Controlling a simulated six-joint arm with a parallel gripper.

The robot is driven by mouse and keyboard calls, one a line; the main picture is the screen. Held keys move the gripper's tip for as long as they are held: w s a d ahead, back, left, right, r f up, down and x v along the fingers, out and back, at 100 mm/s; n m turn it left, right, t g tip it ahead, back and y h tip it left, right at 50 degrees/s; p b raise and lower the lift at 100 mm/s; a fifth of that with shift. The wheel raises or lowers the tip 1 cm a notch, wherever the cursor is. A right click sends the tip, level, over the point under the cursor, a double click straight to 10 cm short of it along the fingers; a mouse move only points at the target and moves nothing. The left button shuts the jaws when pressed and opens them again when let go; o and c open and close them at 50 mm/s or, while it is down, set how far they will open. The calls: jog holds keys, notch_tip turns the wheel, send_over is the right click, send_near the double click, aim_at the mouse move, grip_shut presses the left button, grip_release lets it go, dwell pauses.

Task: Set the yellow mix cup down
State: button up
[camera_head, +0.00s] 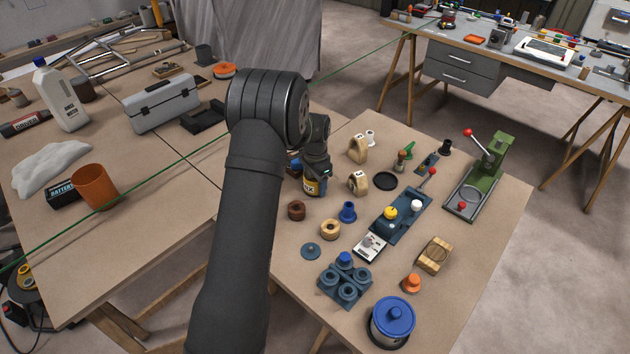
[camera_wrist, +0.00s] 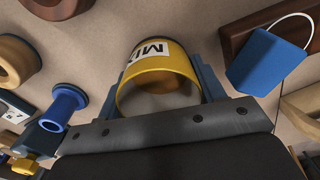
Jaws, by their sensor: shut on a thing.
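The yellow mix cup (camera_wrist: 160,82) fills the middle of the wrist view, its open rim toward the camera and a white label with black letters on its side. My gripper (camera_wrist: 162,72) is shut on it, with a blue-grey finger on either side. In the head view the cup (camera_head: 313,188) shows low between the fingers of my gripper (camera_head: 317,172), roughly upright, over the near-left part of the right-hand table (camera_head: 400,295). I cannot tell whether its base touches the table. My arm hides part of the area to its left.
Close to the cup stand a brown ring (camera_head: 296,210), a blue spool (camera_head: 347,212) and a wooden numbered block (camera_head: 358,183). A blue object (camera_wrist: 265,62) is beside it in the wrist view. A green lever press (camera_head: 485,175) stands farther right. Bare tabletop lies between the pieces.

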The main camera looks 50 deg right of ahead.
jog(key=o, duration=1)
notch_tip(320, 180, up, 12)
jog(key=shift+s+r, duration=0.1)
jog(key=shift+r, duration=0.05)
notch_tip(320, 180, down, 12)
jog(key=shift+f, duration=0.1)
jog(key=shift+r, duration=1.8)
